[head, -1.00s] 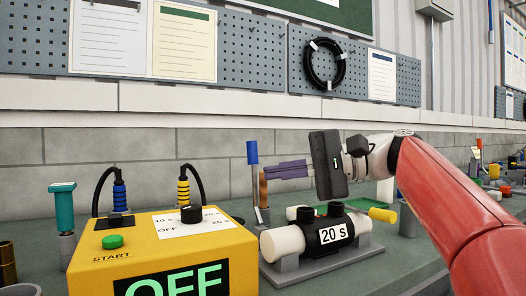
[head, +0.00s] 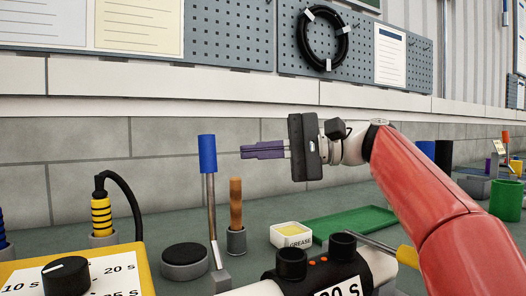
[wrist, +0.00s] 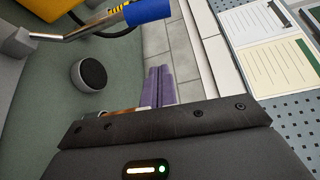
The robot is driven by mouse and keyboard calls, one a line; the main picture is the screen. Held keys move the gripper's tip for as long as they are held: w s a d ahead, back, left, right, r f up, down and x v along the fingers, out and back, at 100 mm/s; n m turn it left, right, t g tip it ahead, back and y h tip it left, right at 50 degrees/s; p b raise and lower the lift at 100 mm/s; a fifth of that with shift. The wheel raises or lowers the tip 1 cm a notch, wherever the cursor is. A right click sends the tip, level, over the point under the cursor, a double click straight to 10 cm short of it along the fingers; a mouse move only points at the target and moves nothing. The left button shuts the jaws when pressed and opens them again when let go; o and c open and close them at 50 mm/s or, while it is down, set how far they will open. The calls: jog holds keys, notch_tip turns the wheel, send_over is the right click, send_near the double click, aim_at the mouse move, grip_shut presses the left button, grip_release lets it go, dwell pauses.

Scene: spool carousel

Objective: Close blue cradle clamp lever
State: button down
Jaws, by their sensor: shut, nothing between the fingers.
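The blue-handled lever (head: 208,155) stands nearly upright in the head view, its metal rod rising from a grey block beside the white pipe. Its blue grip also shows at the top of the wrist view (wrist: 149,11). My gripper (head: 244,152) is shut and empty, its purple fingers pointing left toward the lever at about the height of its blue grip. A gap separates the fingertips from the lever in the head view. In the wrist view the fingertips (wrist: 159,70) are below the blue grip and apart from it.
A black coupling (head: 315,268) with two round ports sits on the white pipe. A wooden-handled tool (head: 236,205) stands behind the lever. A black-topped round knob (head: 184,256), a grease tub (head: 291,236) and a green tray (head: 350,224) are nearby. The yellow control box (head: 95,275) is at left.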

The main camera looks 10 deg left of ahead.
aim_at(215, 155)
jog(key=s+a, duration=0.4)
jog(key=shift+s+a+b, duration=0.35)
jog(key=shift+a+b, duration=0.05)
dwell(0.4)
